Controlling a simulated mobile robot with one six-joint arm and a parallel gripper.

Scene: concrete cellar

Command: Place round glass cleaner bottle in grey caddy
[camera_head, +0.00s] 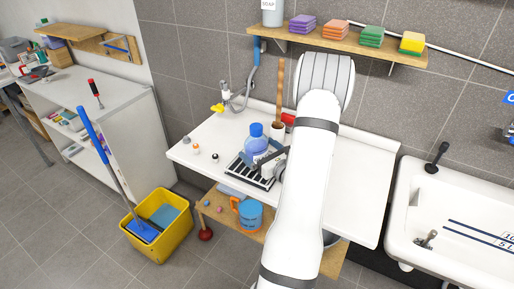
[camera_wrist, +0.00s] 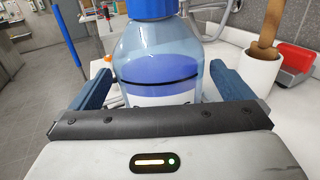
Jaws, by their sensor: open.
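A round clear-blue bottle (camera_head: 256,143) with a blue cap stands upright on the white worktop, by a black-and-white slatted rack. In the wrist view the bottle (camera_wrist: 160,62) fills the centre, showing a blue label area; its cap top is cut off. My gripper (camera_head: 266,160) is open at the bottle. Its two blue fingers (camera_wrist: 160,92) stand left and right of the bottle body, with narrow gaps visible. My arm covers the worktop right of the bottle. I cannot make out a grey caddy for sure; my arm may hide it.
A white pot (camera_head: 277,131) with a wooden-handled tool and a red object (camera_head: 288,119) stand behind the bottle. Several small items sit left on the worktop (camera_head: 205,136). A blue mug (camera_head: 249,214) stands on the lower shelf. A wall shelf (camera_head: 345,44) holds sponges. A sink is at right.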

